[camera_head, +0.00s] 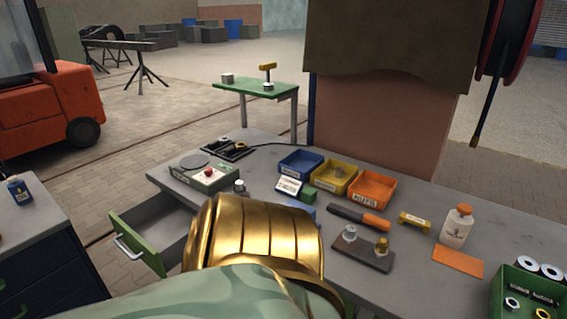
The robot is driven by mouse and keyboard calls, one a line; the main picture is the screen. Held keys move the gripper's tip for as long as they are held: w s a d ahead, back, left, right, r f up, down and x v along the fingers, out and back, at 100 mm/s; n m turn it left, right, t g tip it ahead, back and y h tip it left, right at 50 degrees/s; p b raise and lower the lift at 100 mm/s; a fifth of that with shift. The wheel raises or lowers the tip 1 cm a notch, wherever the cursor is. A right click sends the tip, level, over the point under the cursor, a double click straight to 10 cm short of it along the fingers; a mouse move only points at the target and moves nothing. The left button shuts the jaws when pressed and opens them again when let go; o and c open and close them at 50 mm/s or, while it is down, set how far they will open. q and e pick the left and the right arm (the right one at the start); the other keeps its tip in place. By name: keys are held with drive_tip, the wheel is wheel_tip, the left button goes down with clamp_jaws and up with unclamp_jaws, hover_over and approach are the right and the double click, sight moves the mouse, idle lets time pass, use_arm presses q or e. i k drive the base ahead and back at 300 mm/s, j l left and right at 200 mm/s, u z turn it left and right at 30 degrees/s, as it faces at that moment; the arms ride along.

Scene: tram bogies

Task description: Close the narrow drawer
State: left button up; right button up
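A drawer (137,244) with a green front and a pale bar handle stands pulled out from the left end of the grey workbench. Its grey inside shows from above, and the visible part looks empty. The drawer's right part is hidden behind a gold and green link of my own arm, which fills the bottom middle of the view. I cannot tell whether the arm touches the drawer. Neither of my grippers shows.
The workbench (405,275) carries blue, yellow and orange bins, a grey box with a red button, an orange-handled tool and a white bottle (457,226). A dark drawer cabinet (50,262) stands left, with floor between it and the open drawer. An orange vehicle (48,105) stands behind.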

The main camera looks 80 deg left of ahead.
sight(157, 229)
drive_tip(key=u, duration=3.9)
